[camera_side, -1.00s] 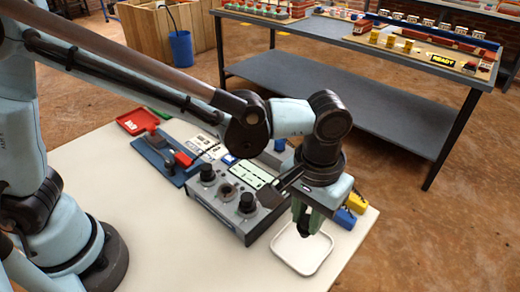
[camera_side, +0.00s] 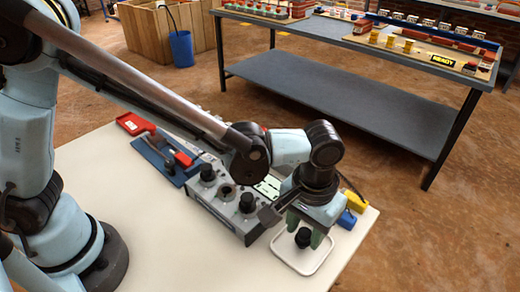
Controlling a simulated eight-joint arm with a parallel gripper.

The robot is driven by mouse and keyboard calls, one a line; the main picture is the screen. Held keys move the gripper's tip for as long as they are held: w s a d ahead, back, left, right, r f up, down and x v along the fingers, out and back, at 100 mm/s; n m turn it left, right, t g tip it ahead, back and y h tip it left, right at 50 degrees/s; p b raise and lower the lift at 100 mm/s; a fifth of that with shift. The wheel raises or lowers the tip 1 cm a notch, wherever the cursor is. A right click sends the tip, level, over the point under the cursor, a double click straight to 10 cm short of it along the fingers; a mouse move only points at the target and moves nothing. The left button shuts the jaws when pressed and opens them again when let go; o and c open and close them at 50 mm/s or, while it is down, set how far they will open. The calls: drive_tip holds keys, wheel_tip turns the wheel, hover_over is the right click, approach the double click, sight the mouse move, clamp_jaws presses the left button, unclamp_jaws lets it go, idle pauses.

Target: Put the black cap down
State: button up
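The black cap (camera_side: 303,239) is low over the white tray (camera_side: 307,268), toward its back part. It looks upright and seems to rest on the tray floor, though the contact is not clear. My gripper (camera_side: 304,232) is right above and around it, pointing down. Its greenish fingers are spread, one on each side of the cap, and seem apart from it. The far side of the cap and part of the tray's back rim are hidden by my gripper.
A grey control box (camera_side: 224,204) with black knobs stands left of the tray. A blue board with a red-handled tool (camera_side: 183,158), a red tray (camera_side: 133,123), and blue (camera_side: 347,219) and yellow (camera_side: 355,201) blocks are nearby. The front of the white table (camera_side: 190,250) is clear.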

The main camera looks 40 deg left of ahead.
sight(304, 232)
drive_tip(key=shift+o, duration=0.3)
drive_tip(key=shift+r, duration=0.1)
wheel_tip(304, 232, up, 11)
drive_tip(key=s+a+t, duration=0.2)
drive_tip(key=a+t, duration=0.5)
drive_tip(key=a, duration=1.9)
drive_tip(key=shift+s+a+f, duration=0.25)
drive_tip(key=shift+s+a, duration=0.05)
